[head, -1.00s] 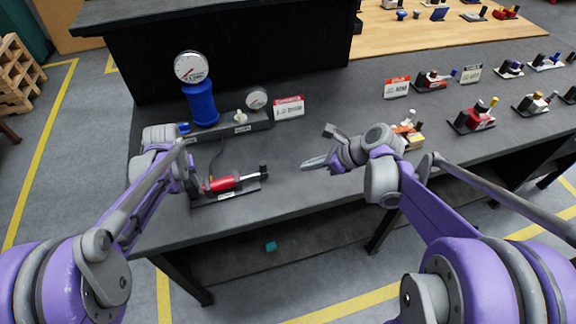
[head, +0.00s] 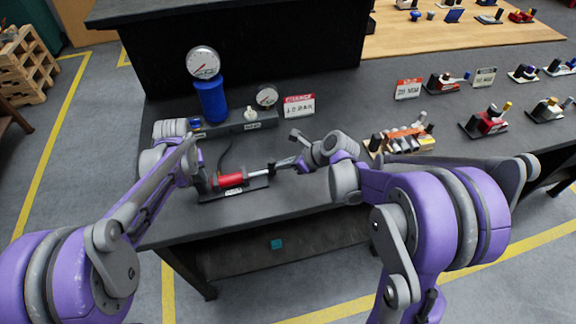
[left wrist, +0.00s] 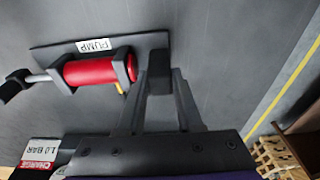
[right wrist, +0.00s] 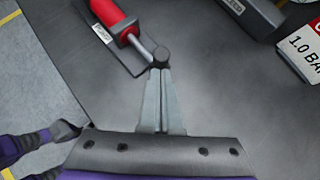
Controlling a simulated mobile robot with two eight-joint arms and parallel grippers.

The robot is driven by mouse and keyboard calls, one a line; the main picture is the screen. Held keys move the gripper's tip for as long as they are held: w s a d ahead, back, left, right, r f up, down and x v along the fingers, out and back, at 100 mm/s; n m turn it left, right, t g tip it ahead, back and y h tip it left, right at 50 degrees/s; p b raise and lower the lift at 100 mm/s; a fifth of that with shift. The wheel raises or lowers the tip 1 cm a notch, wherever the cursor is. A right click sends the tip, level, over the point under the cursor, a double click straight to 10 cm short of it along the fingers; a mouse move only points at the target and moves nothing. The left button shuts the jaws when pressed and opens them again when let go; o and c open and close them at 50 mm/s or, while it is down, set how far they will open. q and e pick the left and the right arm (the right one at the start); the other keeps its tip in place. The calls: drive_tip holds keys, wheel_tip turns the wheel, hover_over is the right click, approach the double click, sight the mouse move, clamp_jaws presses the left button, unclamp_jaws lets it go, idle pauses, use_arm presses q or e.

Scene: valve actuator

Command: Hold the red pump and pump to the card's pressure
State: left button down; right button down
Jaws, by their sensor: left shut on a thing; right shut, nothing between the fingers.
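The red pump (head: 231,180) lies on its dark base plate near the front left of the bench; it also shows in the left wrist view (left wrist: 90,72). My left gripper (left wrist: 160,72) is shut on the dark end bracket of the pump, opposite its handle. The pump's silver rod ends in a black handle knob (right wrist: 160,56). My right gripper (right wrist: 160,72) is shut and empty, its tips at the knob, seemingly touching it. The card (head: 299,105) reads "CHARGE 1.0 BAR". A large gauge (head: 203,62) sits above a blue cylinder (head: 211,100); its reading is too small to tell.
A smaller gauge (head: 267,96) stands on a dark manifold (head: 250,125) behind the pump. Other fixtures and cards stand farther right. The bench front edge is close to the pump.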

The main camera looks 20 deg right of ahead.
drive_tip(key=a, duration=0.6)
drive_tip(key=shift+s, duration=0.1)
drive_tip(key=shift+d, duration=0.1)
drive_tip(key=shift+s+d, duration=1.3)
drive_tip(key=shift+d, duration=0.1)
drive_tip(key=v, duration=1)
